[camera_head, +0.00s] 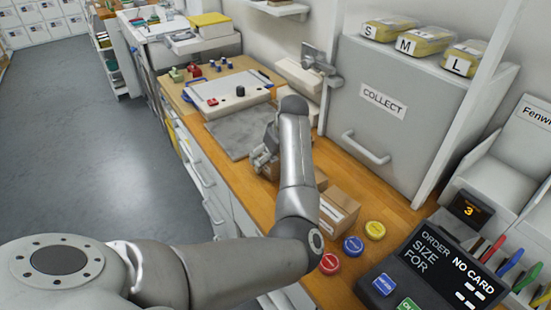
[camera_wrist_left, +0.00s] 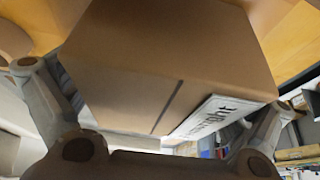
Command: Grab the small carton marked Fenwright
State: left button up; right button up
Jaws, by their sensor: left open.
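My left gripper (camera_head: 262,158) is open over the wooden counter, beside a brown carton (camera_head: 321,179) that my forearm mostly hides. In the left wrist view a brown carton (camera_wrist_left: 165,60) fills the space between the spread fingers of the gripper (camera_wrist_left: 155,110). Its white label (camera_wrist_left: 208,115) is slanted and partly cut off; the letters end in "right". I cannot tell whether the fingers touch it. A second small carton (camera_head: 338,212) with a pale label stands nearer on the counter, right of my forearm; its label is too small to read.
Red (camera_head: 330,263), blue (camera_head: 353,245) and yellow (camera_head: 375,230) round buttons sit near the second carton. An order terminal (camera_head: 440,265) stands at the front right. A grey COLLECT cabinet (camera_head: 395,135) stands behind. A grey mat (camera_head: 240,130) lies beyond the gripper.

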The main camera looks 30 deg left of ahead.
pick_arm(q)
jog(key=shift+f+p, duration=0.25)
jog(key=shift+p, duration=0.05)
dwell(0.5)
jog(key=shift+s+d, duration=0.1)
jog(key=shift+s, duration=0.1)
jog(key=c, duration=0.9)
jog(key=shift+c, duration=0.2)
